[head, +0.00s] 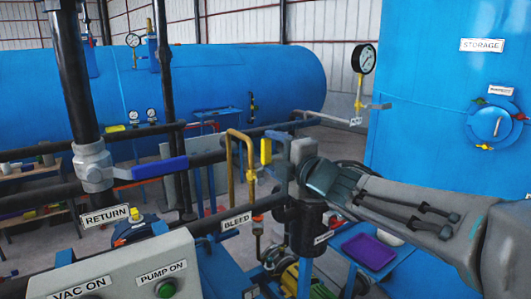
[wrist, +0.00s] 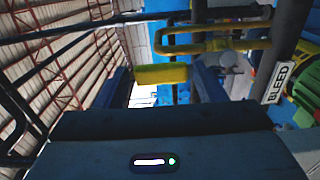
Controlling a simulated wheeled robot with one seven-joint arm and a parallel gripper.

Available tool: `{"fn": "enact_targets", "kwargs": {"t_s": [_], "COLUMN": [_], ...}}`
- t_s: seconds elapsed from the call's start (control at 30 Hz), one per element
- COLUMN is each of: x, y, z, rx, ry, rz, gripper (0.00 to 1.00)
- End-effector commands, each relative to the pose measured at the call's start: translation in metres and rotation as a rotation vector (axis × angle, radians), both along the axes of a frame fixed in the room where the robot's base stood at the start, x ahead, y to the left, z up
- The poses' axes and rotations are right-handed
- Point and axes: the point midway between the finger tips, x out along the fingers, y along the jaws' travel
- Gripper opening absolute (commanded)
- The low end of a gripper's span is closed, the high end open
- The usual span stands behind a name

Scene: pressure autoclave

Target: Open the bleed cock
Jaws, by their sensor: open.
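The bleed cock has a short yellow handle (head: 266,151), upright in the head view, on a brass fitting beside a bent brass pipe (head: 229,160). A white BLEED label (head: 236,222) hangs just below left. My gripper (head: 275,160) is open at the handle, coming from the right. In the wrist view the yellow handle (wrist: 162,74) appears between my two blue fingers (wrist: 165,82), spanning most of the gap. I cannot tell whether either finger touches it. The BLEED label also shows in the wrist view (wrist: 276,83).
A blue-handled valve (head: 160,168) marked RETURN stands at left on a dark pipe. A control box (head: 120,270) with VAC ON and PUMP ON labels is in the foreground. A pressure gauge (head: 363,59) stands behind my arm, before the blue storage tank (head: 430,90).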

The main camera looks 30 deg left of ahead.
Motion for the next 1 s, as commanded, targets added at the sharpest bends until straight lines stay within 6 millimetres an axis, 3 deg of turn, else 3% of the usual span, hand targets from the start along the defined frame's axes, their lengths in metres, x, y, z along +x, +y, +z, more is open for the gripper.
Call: {"fn": "enact_targets", "kwargs": {"t_s": [0.3, 0.5, 1.0], "x": [-0.024, -0.035, -0.038], "y": [-0.055, -0.077, -0.085], "z": [-0.001, -0.001, 0.000], "rx": [0.000, 0.001, 0.001], "ry": [-0.001, 0.000, 0.002], "rz": [-0.004, -0.001, -0.001], "gripper": [0.64, 0.64, 0.64]}}
